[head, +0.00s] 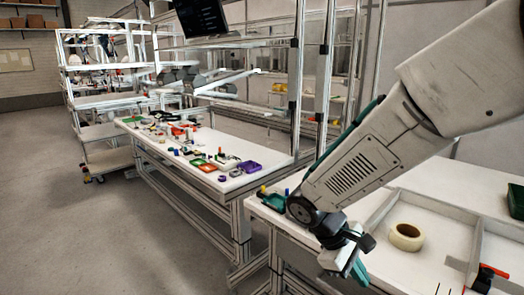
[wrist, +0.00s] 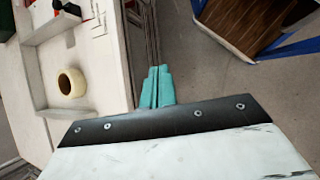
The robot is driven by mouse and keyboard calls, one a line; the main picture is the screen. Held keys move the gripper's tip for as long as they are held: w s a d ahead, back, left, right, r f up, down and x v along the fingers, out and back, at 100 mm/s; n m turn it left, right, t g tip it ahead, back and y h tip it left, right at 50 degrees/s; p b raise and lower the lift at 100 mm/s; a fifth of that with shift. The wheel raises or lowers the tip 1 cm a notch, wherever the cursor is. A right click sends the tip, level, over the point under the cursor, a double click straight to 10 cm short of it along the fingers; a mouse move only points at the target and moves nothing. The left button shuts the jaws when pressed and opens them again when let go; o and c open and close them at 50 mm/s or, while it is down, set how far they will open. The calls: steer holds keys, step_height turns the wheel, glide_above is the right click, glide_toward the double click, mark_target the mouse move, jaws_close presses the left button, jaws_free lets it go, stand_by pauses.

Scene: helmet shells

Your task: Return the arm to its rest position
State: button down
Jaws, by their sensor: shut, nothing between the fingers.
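My arm reaches in from the upper right of the head view, and my gripper (head: 357,272) hangs low at the front edge of the near white bench (head: 395,187). The wrist view shows the two teal fingers of my gripper (wrist: 157,88) pressed together with nothing between them. They point past the bench edge, over the gap beside the floor. No helmet shell can be made out in either view.
A roll of cream tape (head: 406,237) lies in a white tray on the near bench, also seen in the wrist view (wrist: 72,82). A red-handled tool (head: 488,277) lies right of it.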

steer(key=s+d+r+m+t+y, duration=0.1)
steer(key=s+d+r+m+y, duration=0.1)
steer(key=s+r, duration=0.4)
steer(key=s+d+r+m+t+y, duration=0.2)
steer(key=s+r+m, duration=0.5)
steer(key=s, duration=0.4)
steer(key=d+y, duration=0.1)
steer(key=y, duration=0.1)
steer(key=shift+d+y, duration=0.3)
steer(key=shift+r, duration=0.1)
